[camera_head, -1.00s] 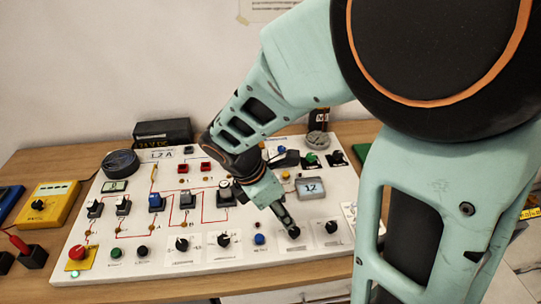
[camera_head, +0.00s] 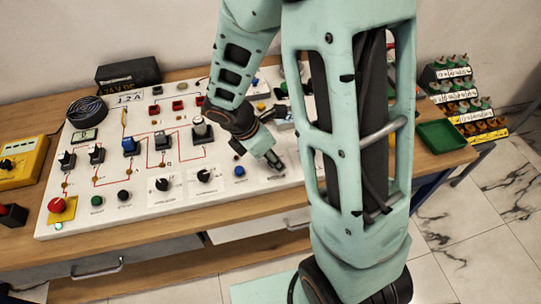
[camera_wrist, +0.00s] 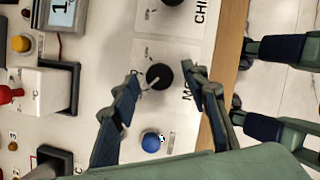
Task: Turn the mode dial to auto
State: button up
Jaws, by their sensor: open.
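The mode dial (camera_wrist: 159,76) is a round black knob with a light pointer line, on a white label plate in the wrist view. The pointer slants toward the lower left of that picture. Lettering beside the dial starts with "M"; the rest is hidden by a finger. My gripper (camera_wrist: 160,71) is open, one finger on each side of the knob, with visible gaps to both. In the head view my gripper (camera_head: 275,163) points down at the front of the white panel (camera_head: 130,205), and it hides the dial there.
A blue button (camera_wrist: 151,143) sits close to the dial, between my fingers' bases. Another black dial (camera_wrist: 172,2) is at the top of the wrist view. The panel's front edge and wooden table (camera_wrist: 230,60) lie beside the right finger. A green tray (camera_head: 442,136) stands at the table's right.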

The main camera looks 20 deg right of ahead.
grip_shut()
jog(key=shift+m, duration=0.3)
jog(key=m, duration=0.2)
jog(key=m+g, duration=0.1)
jog(key=m, duration=0.1)
jog(key=shift+w+g+h+p, duration=0.2)
jog(key=shift+g+h+p, duration=0.1)
jog(key=m+g, duration=0.1)
jog(key=m, duration=0.1)
jog(key=m+g, duration=0.1)
jog(key=m, duration=0.2)
jog(key=shift+w, duration=0.2)
jog(key=m+g+y, duration=0.1)
jog(key=m, duration=0.2)
jog(key=m+y, duration=0.1)
jog(key=m, duration=0.1)
jog(key=shift+w+d+m+g, duration=0.15)
jog(key=shift+d+m+g, duration=0.05)
jog(key=shift+m+g, duration=0.2)
jog(key=shift+d+m+g+y, duration=0.15)
jog(key=shift+m+y, duration=0.25)
jog(key=shift+m, duration=0.7)
jog(key=shift+m+g+y, duration=0.15)
jog(key=shift+m+y, duration=0.25)
jog(key=shift+m, duration=0.7)
